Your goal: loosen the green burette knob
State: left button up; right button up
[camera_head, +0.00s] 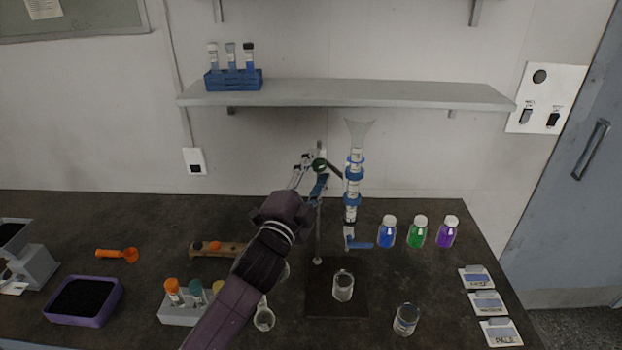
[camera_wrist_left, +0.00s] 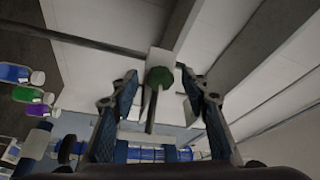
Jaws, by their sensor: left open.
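The green burette knob (camera_head: 319,164) sits on the clamp at the upper part of the stand's rod (camera_head: 318,215), left of the burette (camera_head: 353,200) with its blue rings. In the left wrist view the knob (camera_wrist_left: 159,77) shows as a round green disc near the middle. My left gripper (camera_head: 309,174) reaches up to the knob from the lower left. In the left wrist view my gripper (camera_wrist_left: 160,92) is open, with one blue-padded finger on each side of the knob and a gap to both. I cannot tell how deep the knob lies between them.
A wall shelf (camera_head: 350,95) with a blue tube rack (camera_head: 233,80) hangs above. A beaker (camera_head: 343,285) stands on the stand's dark base (camera_head: 320,310). Blue, green and purple bottles (camera_head: 419,231) stand right of the burette. An orange scoop (camera_head: 118,254) lies at the left.

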pick_arm(q)
jog(key=v, duration=1.2)
jog(key=shift+f, duration=0.1)
